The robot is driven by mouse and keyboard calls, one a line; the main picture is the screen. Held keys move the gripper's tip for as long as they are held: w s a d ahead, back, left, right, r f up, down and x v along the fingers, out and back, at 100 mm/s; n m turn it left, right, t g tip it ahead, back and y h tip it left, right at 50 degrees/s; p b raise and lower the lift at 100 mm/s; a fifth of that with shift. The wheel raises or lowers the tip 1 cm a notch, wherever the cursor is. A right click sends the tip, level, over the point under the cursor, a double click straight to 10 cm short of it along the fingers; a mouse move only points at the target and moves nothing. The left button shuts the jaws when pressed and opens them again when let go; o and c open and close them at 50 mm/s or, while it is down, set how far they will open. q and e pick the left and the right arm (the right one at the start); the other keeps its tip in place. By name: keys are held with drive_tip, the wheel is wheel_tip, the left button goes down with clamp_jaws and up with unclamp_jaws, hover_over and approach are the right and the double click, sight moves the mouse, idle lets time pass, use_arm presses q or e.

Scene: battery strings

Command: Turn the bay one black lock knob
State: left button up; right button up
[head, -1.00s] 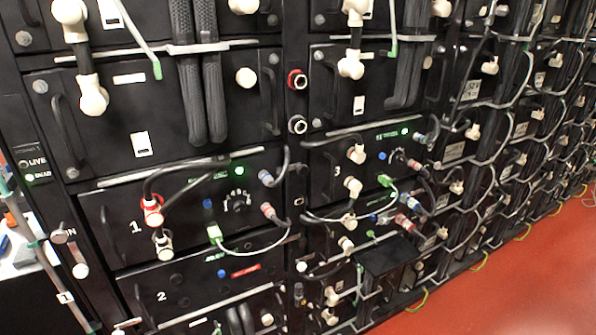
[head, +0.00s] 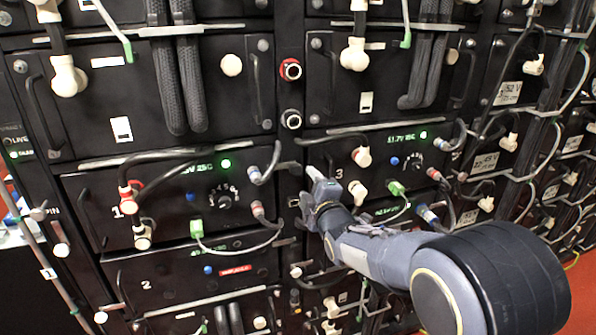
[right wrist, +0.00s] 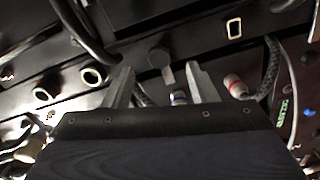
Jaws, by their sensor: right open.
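Bay one is the black module marked 1 (head: 85,215) at the left in the head view, with a lit green light. A dark knob-like piece (head: 287,167) sits at its right edge, by the upright post. In the right wrist view a round dark knob (right wrist: 158,57) with a small tab lies just beyond and between the fingertips, apparently the same piece. My right gripper (head: 313,183) is close to it, to its lower right in the head view. In the right wrist view the jaws (right wrist: 160,84) are apart with nothing between them. My left gripper is not in view.
A black dial (head: 224,201) and cables with a green plug (head: 196,228) are on bay one's front. Two round sockets (head: 291,118) are on the post above. Bay three (head: 335,160) with cables is right of my gripper. Red floor shows at lower right.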

sight(297, 171)
drive_tip(key=shift+n, duration=0.4)
drive_tip(key=x, duration=0.2)
drive_tip(key=p+x, duration=0.1)
drive_tip(key=x, duration=0.1)
drive_tip(key=a+p+x, duration=0.1)
drive_tip(key=x, duration=0.1)
drive_tip(key=shift+w+a+r, duration=0.1)
drive_tip(key=shift+w+r, duration=0.1)
drive_tip(key=shift+r, duration=0.1)
drive_tip(key=shift+p+x, duration=0.4)
drive_tip(key=shift+x, duration=0.35)
